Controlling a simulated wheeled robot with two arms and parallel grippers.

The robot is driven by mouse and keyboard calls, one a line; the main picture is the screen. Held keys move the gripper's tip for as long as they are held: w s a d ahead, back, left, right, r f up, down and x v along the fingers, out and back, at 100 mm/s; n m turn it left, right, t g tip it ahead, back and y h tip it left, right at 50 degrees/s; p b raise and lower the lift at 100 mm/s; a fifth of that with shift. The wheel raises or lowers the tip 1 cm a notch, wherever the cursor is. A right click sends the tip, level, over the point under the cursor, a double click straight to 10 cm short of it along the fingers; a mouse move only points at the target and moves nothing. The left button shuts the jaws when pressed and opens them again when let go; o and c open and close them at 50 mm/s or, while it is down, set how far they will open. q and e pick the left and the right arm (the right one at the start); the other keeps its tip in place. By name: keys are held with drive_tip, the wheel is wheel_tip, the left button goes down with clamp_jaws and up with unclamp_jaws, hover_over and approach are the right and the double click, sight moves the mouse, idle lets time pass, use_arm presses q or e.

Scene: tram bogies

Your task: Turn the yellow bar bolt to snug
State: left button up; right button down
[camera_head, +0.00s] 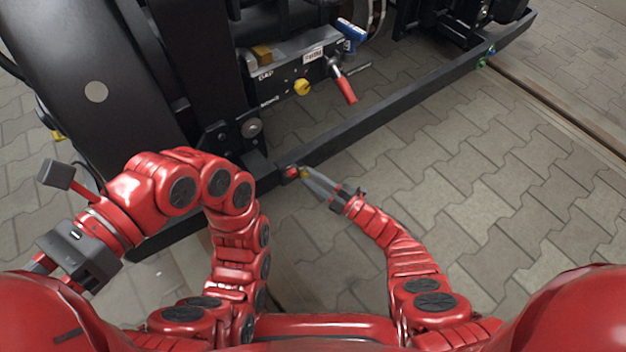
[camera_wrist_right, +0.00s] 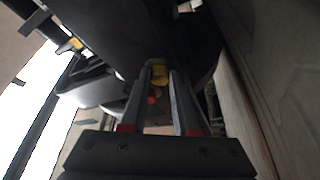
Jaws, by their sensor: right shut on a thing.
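The yellow bar bolt (camera_head: 304,173) is a small yellow piece at the black bar low on the bogie frame, beside a small red piece (camera_head: 291,172). My right gripper (camera_head: 306,175) reaches it from the lower right and is shut on it. In the right wrist view the yellow bolt (camera_wrist_right: 160,72) shows between the two fingertips (camera_wrist_right: 160,68), with a little red below it. Its far side is hidden. My left arm is folded at the left of the head view, with grey hand parts (camera_head: 88,258); its fingers cannot be made out clearly.
Open paving (camera_head: 480,190) lies to the right.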

use_arm(q)
drive_tip(key=shift+d+f+g+h+b, duration=0.1)
drive_tip(key=shift+f+g+h+b, duration=0.25)
drive_tip(key=shift+g, duration=0.25)
use_arm(e)
drive_tip(key=shift+s+f+m+t, duration=0.15)
drive_tip(key=shift+m+t, duration=0.75)
drive_tip(key=shift+m, duration=0.9)
drive_tip(key=shift+a, duration=0.1)
drive_tip(key=c, duration=0.7)
unclamp_jaws()
drive_tip(key=shift+o, duration=0.2)
